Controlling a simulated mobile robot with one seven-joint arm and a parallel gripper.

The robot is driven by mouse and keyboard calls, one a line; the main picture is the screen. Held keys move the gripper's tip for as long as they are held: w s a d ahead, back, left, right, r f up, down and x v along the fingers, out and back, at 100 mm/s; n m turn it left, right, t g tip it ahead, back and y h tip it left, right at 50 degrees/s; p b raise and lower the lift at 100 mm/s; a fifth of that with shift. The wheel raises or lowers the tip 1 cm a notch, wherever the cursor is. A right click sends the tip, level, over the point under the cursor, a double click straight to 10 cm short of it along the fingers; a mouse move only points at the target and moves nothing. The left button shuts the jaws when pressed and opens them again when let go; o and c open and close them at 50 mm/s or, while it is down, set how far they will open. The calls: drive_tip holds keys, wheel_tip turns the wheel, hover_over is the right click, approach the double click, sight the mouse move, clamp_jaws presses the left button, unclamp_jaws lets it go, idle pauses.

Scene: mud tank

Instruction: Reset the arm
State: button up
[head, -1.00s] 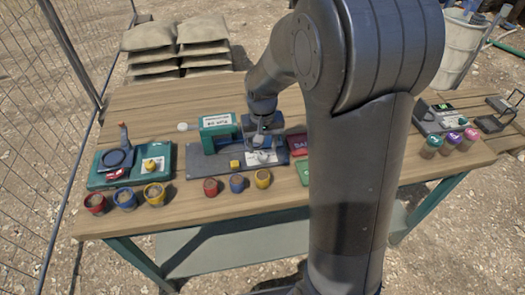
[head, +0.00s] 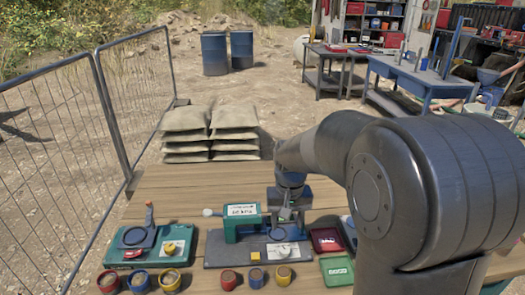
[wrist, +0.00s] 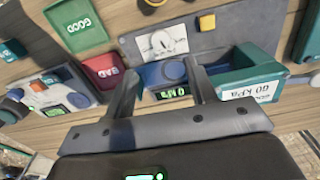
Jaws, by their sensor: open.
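My gripper (head: 287,212) hangs over the grey test plate (head: 222,258), just right of the green press block (head: 243,224). In the wrist view my gripper (wrist: 163,85) has its two fingers apart with nothing held between them. A blue round pad (wrist: 160,73) and a small lit display (wrist: 170,93) on the plate show between and beyond the fingers. A white card with a dial (wrist: 160,42) lies on the plate farther off. The green block (wrist: 243,75) is to the right in the wrist view, with a kPa label.
A red BAD tray (head: 326,240) and green GOOD tray (head: 337,270) lie right of the plate. Red, blue and yellow cups (head: 139,281) line the table front. A green station (head: 150,248) stands left. Sandbags (head: 210,132) and a wire fence (head: 60,150) are behind and left.

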drive_tip(key=s+d+r+t, duration=0.1)
drive_tip(key=s+r, duration=0.4)
drive_tip(key=s, duration=0.5)
drive_tip(key=s+d+r+t, duration=0.2)
drive_tip(key=s+r+t, duration=0.2)
drive_tip(key=s, duration=0.6)
drive_tip(key=shift+s+d+r+t, duration=0.25)
drive_tip(key=shift+s+r+t, duration=0.1)
drive_tip(key=shift+r, duration=0.45)
